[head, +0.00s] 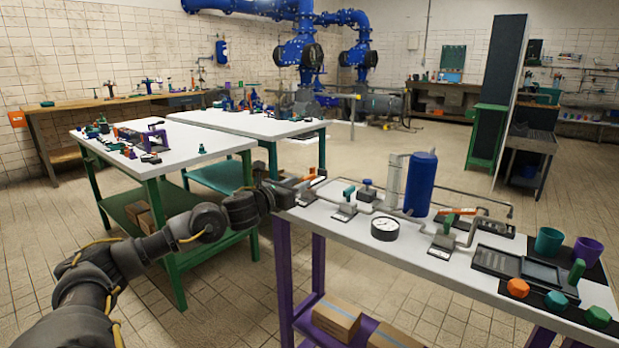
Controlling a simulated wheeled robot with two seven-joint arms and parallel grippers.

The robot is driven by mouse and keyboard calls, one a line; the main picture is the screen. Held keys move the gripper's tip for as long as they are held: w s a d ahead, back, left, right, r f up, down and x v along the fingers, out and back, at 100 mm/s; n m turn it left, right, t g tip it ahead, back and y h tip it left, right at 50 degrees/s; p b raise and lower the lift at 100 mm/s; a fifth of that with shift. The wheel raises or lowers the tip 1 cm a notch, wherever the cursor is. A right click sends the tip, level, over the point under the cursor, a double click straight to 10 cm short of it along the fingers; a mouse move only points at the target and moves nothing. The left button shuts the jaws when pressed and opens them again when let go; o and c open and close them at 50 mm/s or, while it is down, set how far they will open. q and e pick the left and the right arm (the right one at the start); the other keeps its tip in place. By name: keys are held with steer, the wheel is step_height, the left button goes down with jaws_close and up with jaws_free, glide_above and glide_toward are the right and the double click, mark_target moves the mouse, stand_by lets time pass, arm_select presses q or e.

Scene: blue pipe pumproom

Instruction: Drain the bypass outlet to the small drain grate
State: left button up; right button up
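Another orange-handled valve (306,181) is at the left end. A larger dark grate (496,262) and a smaller dark tray or grate (541,271) lie to the right. I cannot tell which pipe end is the bypass outlet. My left gripper (289,193) is at the table's left end, close to the orange-handled valve; its fingers are too small and dark to read. My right gripper is out of view.
A round gauge (384,228) lies near the front edge. A teal cup (549,241), a purple cup (588,251) and orange (518,287), teal (556,300) and green (598,316) pieces stand at the right end. Another white table (185,150) is behind my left arm.

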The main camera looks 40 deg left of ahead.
mark_target(309, 176)
arm_select(q)
steer(key=shift+w, duration=2.75)
jaws_close()
